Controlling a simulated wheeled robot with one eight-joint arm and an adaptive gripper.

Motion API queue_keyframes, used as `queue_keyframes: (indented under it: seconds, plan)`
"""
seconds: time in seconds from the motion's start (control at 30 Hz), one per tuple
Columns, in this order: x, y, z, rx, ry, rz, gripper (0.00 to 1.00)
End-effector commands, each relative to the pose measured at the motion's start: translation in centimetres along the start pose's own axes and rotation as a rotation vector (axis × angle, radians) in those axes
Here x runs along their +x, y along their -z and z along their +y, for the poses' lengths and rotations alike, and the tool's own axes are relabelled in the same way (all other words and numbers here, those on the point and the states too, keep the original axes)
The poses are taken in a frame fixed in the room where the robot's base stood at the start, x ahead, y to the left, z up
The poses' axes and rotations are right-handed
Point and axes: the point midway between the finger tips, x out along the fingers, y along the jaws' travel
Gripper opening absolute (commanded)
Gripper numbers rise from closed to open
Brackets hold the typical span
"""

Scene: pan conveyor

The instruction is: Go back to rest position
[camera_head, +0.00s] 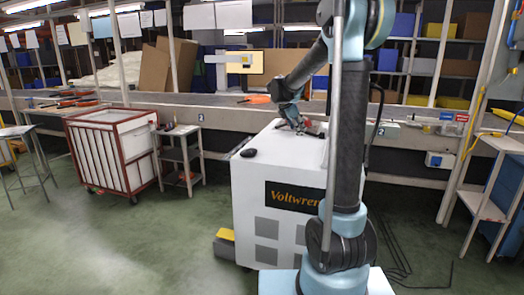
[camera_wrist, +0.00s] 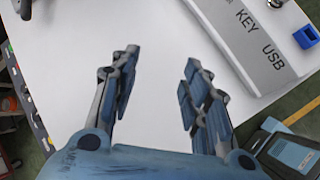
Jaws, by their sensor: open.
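My gripper (camera_wrist: 158,90) is open in the wrist view, with its two blue-grey fingers apart and nothing between them. Below it is the white top of a cabinet (camera_wrist: 155,45). In the head view my gripper (camera_head: 297,122) hangs low over the back part of the white Voltwrench cabinet (camera_head: 245,190). Whether the fingertips touch the top cannot be told.
A grey bar lettered KEY USB (camera_wrist: 245,40) and a small blue box (camera_wrist: 306,37) lie on the top's right side. A dark object (camera_head: 248,153) sits at the cabinet's left edge. A conveyor (camera_head: 225,115) runs behind. A red-framed cart (camera_head: 110,150) stands left; green floor is free in front.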

Motion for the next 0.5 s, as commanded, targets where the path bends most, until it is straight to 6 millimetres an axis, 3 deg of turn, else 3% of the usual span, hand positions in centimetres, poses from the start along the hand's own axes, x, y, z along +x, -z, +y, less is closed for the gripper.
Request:
queue_keyframes:
  seconds: [0.1,0.5]
  plan:
    - [-1.5,0.0,-4.0,0.147,0.022,0.034,0.43]
    - [-5.3,2.2,-16.6,0.653,0.117,0.136,0.43]
